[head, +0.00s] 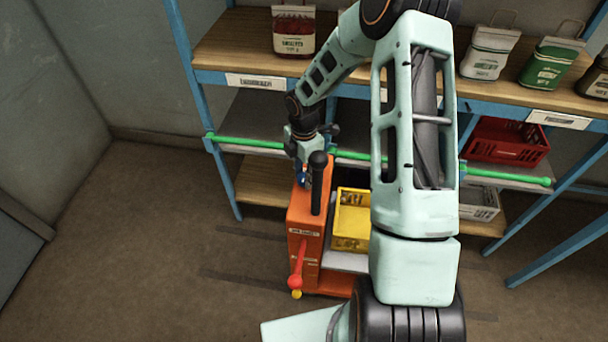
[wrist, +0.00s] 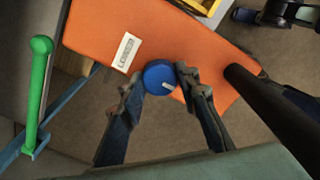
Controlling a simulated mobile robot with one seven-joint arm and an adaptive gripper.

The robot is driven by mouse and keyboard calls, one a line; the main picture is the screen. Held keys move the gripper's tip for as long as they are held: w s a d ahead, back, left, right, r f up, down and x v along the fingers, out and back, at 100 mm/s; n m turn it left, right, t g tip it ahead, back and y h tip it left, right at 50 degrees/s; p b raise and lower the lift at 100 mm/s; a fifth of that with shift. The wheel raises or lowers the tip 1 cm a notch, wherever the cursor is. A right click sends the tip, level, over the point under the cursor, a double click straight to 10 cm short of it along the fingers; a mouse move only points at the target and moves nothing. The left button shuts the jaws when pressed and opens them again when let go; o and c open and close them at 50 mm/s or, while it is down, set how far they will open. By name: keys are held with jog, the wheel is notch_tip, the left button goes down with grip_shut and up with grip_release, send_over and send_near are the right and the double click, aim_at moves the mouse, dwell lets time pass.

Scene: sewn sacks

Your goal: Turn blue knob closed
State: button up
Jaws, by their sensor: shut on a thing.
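The blue knob (wrist: 159,77) sits on the orange panel (wrist: 120,30), next to a small white label (wrist: 126,51). It has a pale pointer mark that points towards the lower right in the wrist view. My gripper (wrist: 158,88) is shut on the knob, with one finger on each side of it. In the head view the gripper (head: 302,172) reaches down to the top of the orange cabinet (head: 306,225), and only a bit of the blue knob (head: 302,175) shows there.
A black upright handle (head: 318,185) stands on the cabinet close to my gripper. A red lever (head: 296,275) is on the cabinet's front. A yellow crate (head: 351,225) stands to the right. A green bar (head: 250,143) crosses the blue-framed shelf behind. The floor at left is clear.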

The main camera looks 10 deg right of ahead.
jog(key=o, duration=1.2)
jog(key=shift+c, duration=0.2)
notch_tip(320, 180, up, 12)
